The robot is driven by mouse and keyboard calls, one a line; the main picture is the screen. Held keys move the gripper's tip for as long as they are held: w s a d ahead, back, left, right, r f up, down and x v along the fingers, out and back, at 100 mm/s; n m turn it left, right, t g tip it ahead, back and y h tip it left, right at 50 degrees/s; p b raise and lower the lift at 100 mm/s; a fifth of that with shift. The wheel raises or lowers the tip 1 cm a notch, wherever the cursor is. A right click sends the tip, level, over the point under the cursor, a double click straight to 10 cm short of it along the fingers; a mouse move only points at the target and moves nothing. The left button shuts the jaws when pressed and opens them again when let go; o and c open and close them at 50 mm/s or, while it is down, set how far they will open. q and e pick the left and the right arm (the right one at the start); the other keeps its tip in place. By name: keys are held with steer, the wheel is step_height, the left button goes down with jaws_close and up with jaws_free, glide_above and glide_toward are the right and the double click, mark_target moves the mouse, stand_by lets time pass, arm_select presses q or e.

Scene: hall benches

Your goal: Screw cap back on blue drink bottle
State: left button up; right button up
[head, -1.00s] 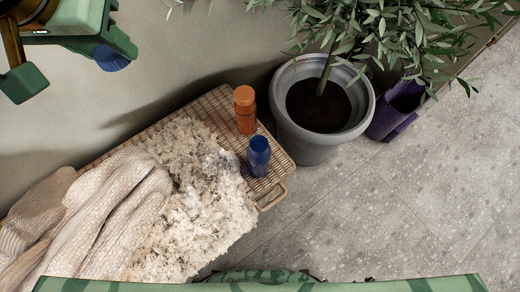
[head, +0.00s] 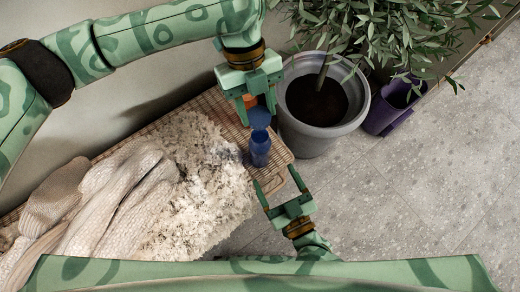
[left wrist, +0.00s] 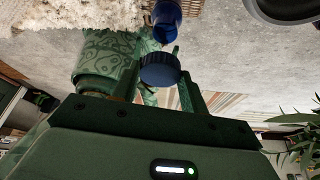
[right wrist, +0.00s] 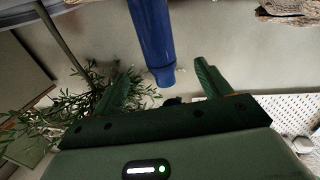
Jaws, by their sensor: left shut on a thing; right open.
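The blue drink bottle (head: 260,152) stands upright on the woven bench top, close to its right end. In the right wrist view it shows as a long blue body (right wrist: 152,38). My left gripper (head: 258,108) is shut on the dark blue cap (head: 259,118), above and behind the bottle in the head view. In the left wrist view the cap (left wrist: 160,68) sits between the fingers, apart from the bottle (left wrist: 167,18). My right gripper (head: 277,184) is open and empty, just in front of the bottle, its fingers pointing toward it.
An orange bottle (head: 251,100) is mostly hidden behind my left gripper. A shaggy cream rug (head: 205,190) and a knitted blanket (head: 110,195) cover the left of the bench (head: 278,163). A grey plant pot (head: 317,140) and purple container (head: 384,118) stand at right. Floor at right is clear.

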arm_select(q)
steer(key=shift+s+d+f+m, duration=0.15)
steer(key=shift+f+m, duration=0.05)
steer(key=shift+m, duration=0.1)
arm_select(e)
steer(key=shift+r, duration=0.15)
steer(key=shift+w, duration=0.1)
steer(key=x, duration=1.2)
steer(key=shift+d, duration=0.1)
steer(key=c, duration=1.5)
arm_select(q)
glide_above(261, 138)
steer(key=w, duration=0.2)
steer(key=shift+s+a+f, duration=0.15)
steer(key=shift+f, duration=1.1)
steer(key=shift+s+a+f, duration=0.1)
steer(key=shift+a+f, duration=0.05)
steer(key=shift+f, duration=1.05)
steer(key=shift+f, duration=0.1)
steer(key=shift+f, duration=0.8)
